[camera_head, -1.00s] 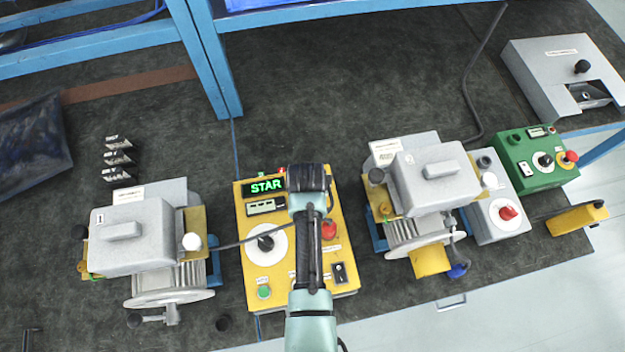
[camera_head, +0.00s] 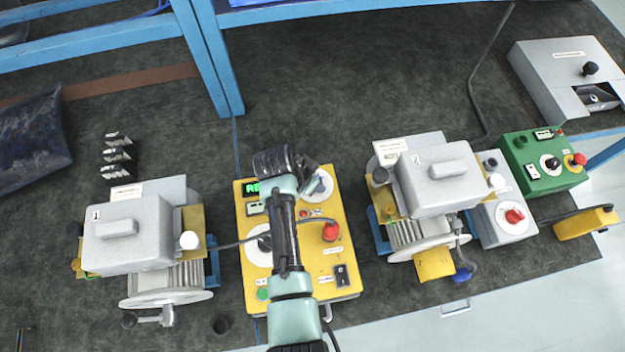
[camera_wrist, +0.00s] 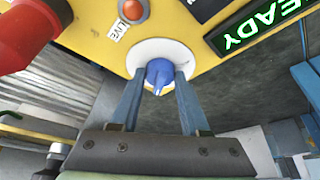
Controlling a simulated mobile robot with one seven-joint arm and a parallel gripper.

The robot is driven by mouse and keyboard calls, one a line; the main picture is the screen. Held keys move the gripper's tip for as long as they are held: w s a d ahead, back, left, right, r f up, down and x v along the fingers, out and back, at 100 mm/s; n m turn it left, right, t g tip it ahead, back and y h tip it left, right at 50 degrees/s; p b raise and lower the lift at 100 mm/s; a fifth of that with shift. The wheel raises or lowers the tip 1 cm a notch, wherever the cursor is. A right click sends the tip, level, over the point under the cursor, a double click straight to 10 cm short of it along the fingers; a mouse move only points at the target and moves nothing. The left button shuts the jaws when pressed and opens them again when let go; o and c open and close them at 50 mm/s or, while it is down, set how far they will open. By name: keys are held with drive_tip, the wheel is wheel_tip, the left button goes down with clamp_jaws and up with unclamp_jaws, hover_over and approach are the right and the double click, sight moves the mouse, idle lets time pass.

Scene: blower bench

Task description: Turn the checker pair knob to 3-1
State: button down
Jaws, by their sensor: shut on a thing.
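The yellow checker box (camera_head: 325,262) stands mid-bench with a green display (camera_head: 252,188), mostly hidden by my arm. In the wrist view the display (camera_wrist: 250,25) reads READY. A blue knob (camera_wrist: 158,72) sits on a white round dial (camera_wrist: 180,52). My gripper (camera_wrist: 157,88) has one finger on each side of the knob and is shut on it. In the head view my gripper (camera_head: 312,184) is over the box's upper right dial (camera_head: 322,192), and the knob there is mostly hidden. The dial's marks cannot be read, so the knob's setting cannot be told.
A red button (camera_head: 331,231) stands up close to the dial; it also shows in the wrist view (camera_wrist: 28,35). Blower 1 (camera_head: 130,235) stands left and blower 2 (camera_head: 440,180) right. A cable (camera_head: 228,244) runs from blower 1 toward the box.

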idle(0.4)
drive_tip(key=shift+c, duration=2)
unclamp_jaws()
drive_tip(key=shift+r, duration=0.1)
drive_tip(key=b+v, duration=0.1)
drive_tip(key=v, duration=1.1)
drive_tip(key=shift+a+r, duration=0.15)
drive_tip(key=shift+r, duration=0.2)
